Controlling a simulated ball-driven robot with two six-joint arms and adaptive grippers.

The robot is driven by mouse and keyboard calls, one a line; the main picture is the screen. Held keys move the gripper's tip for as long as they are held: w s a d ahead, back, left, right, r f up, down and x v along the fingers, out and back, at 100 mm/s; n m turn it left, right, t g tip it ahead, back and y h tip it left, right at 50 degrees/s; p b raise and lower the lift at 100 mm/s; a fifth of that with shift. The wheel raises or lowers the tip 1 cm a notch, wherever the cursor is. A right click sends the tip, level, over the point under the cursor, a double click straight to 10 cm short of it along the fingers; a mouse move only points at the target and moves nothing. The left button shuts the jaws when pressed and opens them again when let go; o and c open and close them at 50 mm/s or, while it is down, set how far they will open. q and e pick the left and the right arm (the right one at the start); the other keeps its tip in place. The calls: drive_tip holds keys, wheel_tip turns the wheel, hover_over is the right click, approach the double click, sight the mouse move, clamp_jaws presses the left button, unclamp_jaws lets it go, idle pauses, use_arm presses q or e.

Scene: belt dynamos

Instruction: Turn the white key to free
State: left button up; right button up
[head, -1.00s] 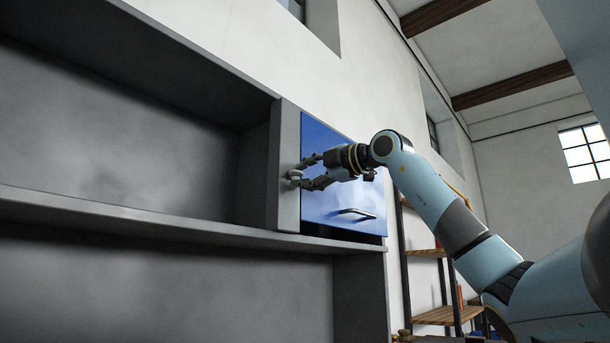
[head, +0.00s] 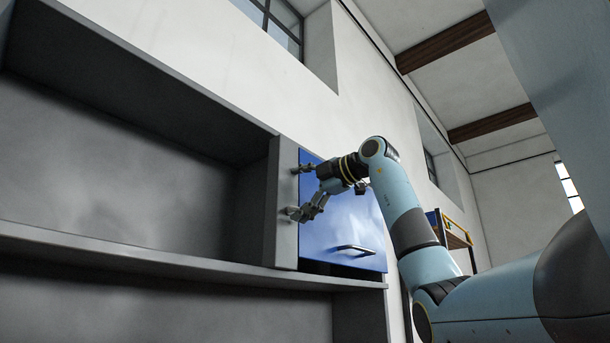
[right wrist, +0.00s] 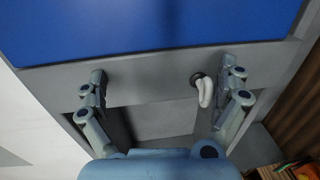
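The white key (right wrist: 205,92) is a small rounded lever on a dark pivot, set on the grey frame (right wrist: 150,88) beside the blue door. In the right wrist view it sits between my open fingers, much closer to the right-hand one. My right gripper (head: 299,190) is spread wide in front of the grey post (head: 284,205), and it also shows, empty, in the right wrist view (right wrist: 163,75). In the head view the key is hard to make out near the lower finger. My left gripper is not in view.
The blue door (head: 340,225) has a dark bar handle (head: 352,249) low on its front. Large open grey shelf bays (head: 110,140) lie to the left. A shelf rack (head: 455,232) stands behind my right arm.

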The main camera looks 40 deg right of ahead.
wheel_tip(320, 180, up, 6)
drive_tip(key=s+t, duration=0.1)
drive_tip(key=s, duration=0.1)
drive_tip(key=shift+s+d+r+t+h, duration=0.2)
drive_tip(key=shift+d+t+h, duration=0.1)
drive_tip(key=shift+d, duration=0.1)
drive_tip(key=shift+g, duration=0.7)
drive_tip(key=f, duration=0.1)
drive_tip(key=w+f, duration=0.1)
drive_tip(key=f, duration=0.1)
drive_tip(key=w+f, duration=0.1)
drive_tip(key=f, duration=0.1)
drive_tip(key=shift+a, duration=0.3)
drive_tip(key=shift+s+f+b, duration=0.25)
drive_tip(key=shift+f+b, duration=0.05)
drive_tip(key=shift+f, duration=0.1)
drive_tip(key=shift+c, duration=0.4)
drive_tip(key=shift+s+f+b, duration=0.1)
drive_tip(key=shift+s+b, duration=0.4)
drive_tip(key=shift+s, duration=0.75)
drive_tip(key=c, duration=0.4)
drive_tip(key=shift+s, duration=0.35)
drive_tip(key=c, duration=0.4)
drive_tip(key=s+b, duration=0.1)
drive_tip(key=s, duration=0.3)
drive_tip(key=s+b, duration=0.1)
drive_tip(key=s, duration=0.3)
drive_tip(key=shift+d+f, duration=0.1)
drive_tip(key=shift+d, duration=0.1)
drive_tip(key=shift+w, duration=0.1)
